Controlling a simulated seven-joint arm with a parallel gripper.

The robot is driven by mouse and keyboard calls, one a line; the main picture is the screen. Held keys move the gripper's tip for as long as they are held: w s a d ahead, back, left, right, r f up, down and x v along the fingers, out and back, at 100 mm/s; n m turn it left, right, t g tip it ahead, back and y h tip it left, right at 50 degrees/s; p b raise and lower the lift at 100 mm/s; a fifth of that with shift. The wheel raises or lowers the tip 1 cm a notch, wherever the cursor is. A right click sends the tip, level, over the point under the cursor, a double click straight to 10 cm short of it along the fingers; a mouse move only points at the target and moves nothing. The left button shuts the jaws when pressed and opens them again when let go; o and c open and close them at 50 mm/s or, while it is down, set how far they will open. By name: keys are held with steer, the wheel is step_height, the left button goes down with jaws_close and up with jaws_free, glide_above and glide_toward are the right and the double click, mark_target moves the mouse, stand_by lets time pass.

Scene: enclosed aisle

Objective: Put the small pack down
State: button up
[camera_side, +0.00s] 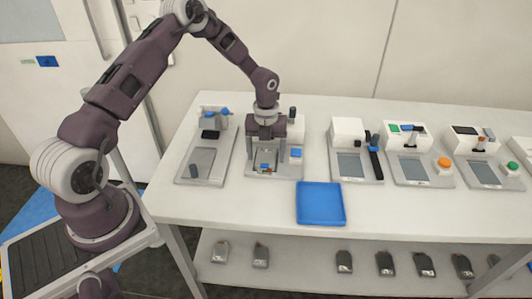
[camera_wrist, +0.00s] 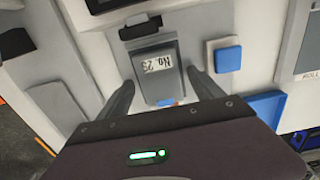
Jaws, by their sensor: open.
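The small pack (camera_wrist: 160,82) is a grey block with a white printed label, upside down in the wrist view. It sits in the second station from the left (camera_side: 287,170) on the table. In the side view, a small part of the pack with blue and orange (camera_side: 265,168) shows below my gripper (camera_side: 265,152). In the wrist view my gripper (camera_wrist: 162,84) is open, one finger on each side of the pack. Whether either finger touches it I cannot tell.
A blue tray (camera_side: 320,203) lies in front of the stations. A station (camera_side: 190,160) with a flat grey plate stands at left, and several with screens, such as one (camera_side: 350,165), stand at right. Several dark packs lie on the lower shelf (camera_side: 300,270).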

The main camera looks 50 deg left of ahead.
step_height(320, 180, up, 12)
step_height(320, 180, up, 11)
steer(key=n+t+y, duration=0.1)
steer(key=n, duration=0.5)
glide_above(266, 157)
steer(key=s+d, duration=0.4)
steer(key=s, duration=0.2)
steer(key=s+d+r+n+t, duration=0.2)
steer(key=s+d+r+n, duration=0.2)
steer(key=s+n, duration=0.6)
steer(key=s+d+r+n+t+h, duration=0.1)
steer(key=s+d+r+n, duration=0.3)
steer(key=s+n, duration=0.7)
steer(key=s+t, duration=0.1)
steer(key=s, duration=0.1)
steer(key=shift+s+t, duration=0.3)
steer(key=shift+s, duration=0.1)
steer(key=shift+r, duration=0.15)
